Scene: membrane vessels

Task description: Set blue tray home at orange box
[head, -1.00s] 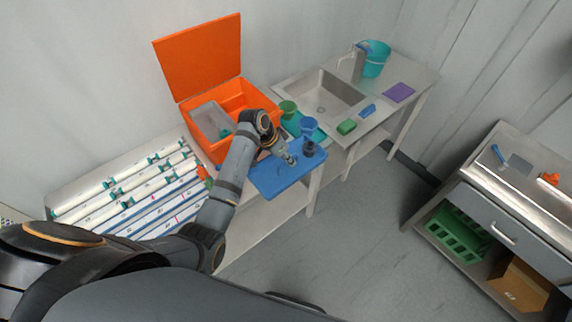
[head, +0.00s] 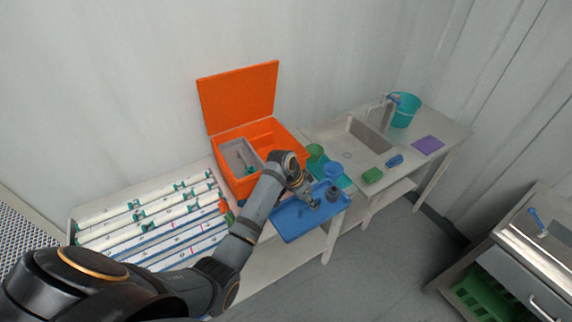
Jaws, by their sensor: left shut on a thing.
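The blue tray (head: 290,230) lies at the front right end of the left bench, close to its front edge, to the right of the orange box. The orange box (head: 241,188) stands at the back of that bench with its lid (head: 238,97) raised. A grey bin (head: 236,158) sits inside its left part. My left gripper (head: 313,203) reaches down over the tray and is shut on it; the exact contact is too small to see. A dark cup-like piece (head: 333,193) stands on the tray beside the fingers. My right gripper is not in view.
White membrane tubes (head: 150,210) lie in a rack to the left. A sink (head: 352,143) and teal bucket (head: 406,112) are further right.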

